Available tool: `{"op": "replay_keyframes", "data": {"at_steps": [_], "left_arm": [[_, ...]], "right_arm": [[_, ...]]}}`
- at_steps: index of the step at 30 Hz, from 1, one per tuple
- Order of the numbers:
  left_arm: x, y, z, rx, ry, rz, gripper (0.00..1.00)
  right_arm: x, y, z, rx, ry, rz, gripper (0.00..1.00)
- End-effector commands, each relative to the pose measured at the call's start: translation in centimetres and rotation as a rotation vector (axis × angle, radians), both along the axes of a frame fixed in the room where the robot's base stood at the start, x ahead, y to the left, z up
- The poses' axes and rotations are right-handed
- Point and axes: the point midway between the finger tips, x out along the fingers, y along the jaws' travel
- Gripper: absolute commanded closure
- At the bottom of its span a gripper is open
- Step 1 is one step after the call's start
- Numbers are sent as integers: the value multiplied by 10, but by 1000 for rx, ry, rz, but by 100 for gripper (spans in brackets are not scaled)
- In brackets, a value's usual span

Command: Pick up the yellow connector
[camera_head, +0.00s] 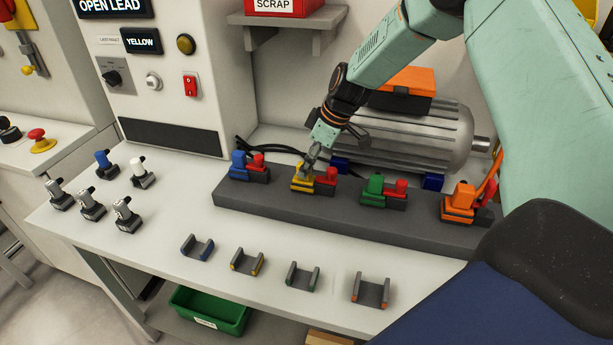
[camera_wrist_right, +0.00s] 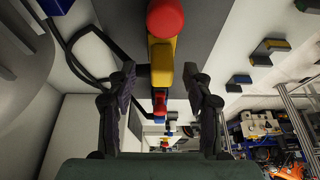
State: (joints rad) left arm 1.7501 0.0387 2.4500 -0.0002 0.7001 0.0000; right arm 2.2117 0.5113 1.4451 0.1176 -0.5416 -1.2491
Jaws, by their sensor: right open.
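The yellow connector (camera_head: 301,185) sits on the dark grey block on the bench, beside a red part (camera_head: 326,179). My right gripper (camera_head: 312,158) is directly above it and partly covers it. In the right wrist view the yellow connector (camera_wrist_right: 162,62) shows between the two open fingers of my right gripper (camera_wrist_right: 161,80), with a visible gap on each side. I cannot tell how far down the fingers reach around it. My left gripper is not in view.
Blue (camera_head: 238,165), green (camera_head: 372,188) and orange (camera_head: 459,203) connectors share the dark block (camera_head: 275,203). A silver motor (camera_head: 420,136) stands close behind. Grey holders (camera_head: 247,262) lie in front, and several small grey parts (camera_head: 91,204) stand left. A green bin (camera_head: 208,310) is below.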

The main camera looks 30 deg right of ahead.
Motion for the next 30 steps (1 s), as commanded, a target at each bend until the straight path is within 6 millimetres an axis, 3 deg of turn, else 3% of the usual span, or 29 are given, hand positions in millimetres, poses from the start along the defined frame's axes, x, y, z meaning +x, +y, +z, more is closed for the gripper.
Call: {"op": "replay_keyframes", "data": {"at_steps": [6, 24, 30], "left_arm": [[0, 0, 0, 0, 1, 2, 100], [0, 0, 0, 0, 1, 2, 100], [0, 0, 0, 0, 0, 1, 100]], "right_arm": [[3, 0, 0, -1, -1, 1, 50], [3, 0, 1, 0, -2, 1, 100], [3, 0, 0, 0, -1, 0, 100]]}}
